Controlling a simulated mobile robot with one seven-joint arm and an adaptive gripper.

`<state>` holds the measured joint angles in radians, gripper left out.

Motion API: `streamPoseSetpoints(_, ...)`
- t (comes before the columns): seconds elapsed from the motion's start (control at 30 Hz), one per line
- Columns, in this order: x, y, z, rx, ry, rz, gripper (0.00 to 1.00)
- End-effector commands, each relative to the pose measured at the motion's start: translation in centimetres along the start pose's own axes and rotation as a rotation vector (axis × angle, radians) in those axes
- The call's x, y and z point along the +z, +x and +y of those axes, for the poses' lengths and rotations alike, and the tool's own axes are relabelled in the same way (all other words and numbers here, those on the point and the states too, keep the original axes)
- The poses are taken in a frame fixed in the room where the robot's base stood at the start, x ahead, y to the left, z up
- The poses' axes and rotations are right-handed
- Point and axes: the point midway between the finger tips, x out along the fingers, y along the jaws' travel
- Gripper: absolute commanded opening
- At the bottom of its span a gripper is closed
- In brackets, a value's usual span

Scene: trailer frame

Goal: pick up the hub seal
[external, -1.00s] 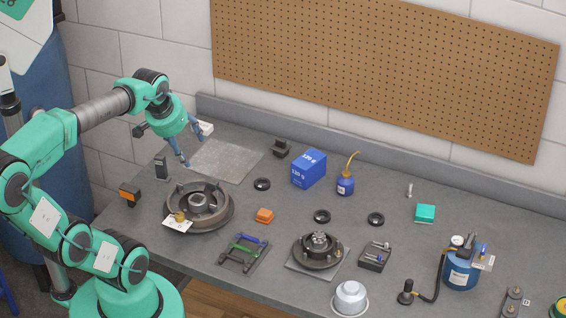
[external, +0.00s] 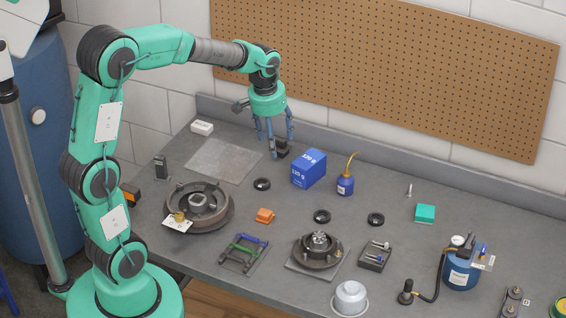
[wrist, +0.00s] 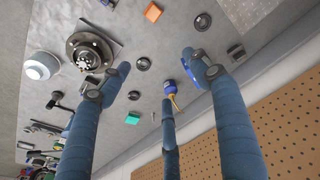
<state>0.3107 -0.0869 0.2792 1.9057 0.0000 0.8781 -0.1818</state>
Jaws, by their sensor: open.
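Three similar dark round rings lie flat on the grey bench, and I cannot tell which is the hub seal. One ring (external: 262,184) is left of the blue box, one ring (external: 322,216) is near the middle, and one ring (external: 376,219) is to its right. In the wrist view they show as a ring (wrist: 201,22) by the right finger, a ring (wrist: 142,64) between the fingers, and a ring (wrist: 134,95) by the left finger. My gripper (external: 274,147) is open and empty, pointing down above the back of the bench, apart from all three rings.
A blue box (external: 309,169) and a blue oil can (external: 346,184) stand close right of my gripper. A dark block (external: 282,149) is behind the fingers. A drum (external: 177,212), an orange block (external: 265,215) and a hub (external: 319,248) sit further forward. The pegboard (external: 400,70) rises behind.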

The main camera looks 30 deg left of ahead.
Motion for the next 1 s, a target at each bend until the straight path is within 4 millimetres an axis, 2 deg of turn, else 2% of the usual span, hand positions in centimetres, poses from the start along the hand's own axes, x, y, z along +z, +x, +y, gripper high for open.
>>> streamPoseSetpoints(0.1,-1.8,2.8,2.4,-0.002,0.015,-0.038,0.63)
streamPoseSetpoints(0.3,-4.0,7.8,6.4,-0.009,0.036,-0.092,0.63)
streamPoseSetpoints(0.5,-5.2,12.5,9.9,-0.018,0.055,-0.137,0.63)
streamPoseSetpoints(0.6,-5.4,14.2,11.1,-0.022,0.060,-0.152,0.63)
streamPoseSetpoints(0.8,-5.6,15.6,12.1,-0.024,0.065,-0.163,0.63)
streamPoseSetpoints(1.0,-5.6,15.7,12.1,-0.025,0.065,-0.164,0.63)
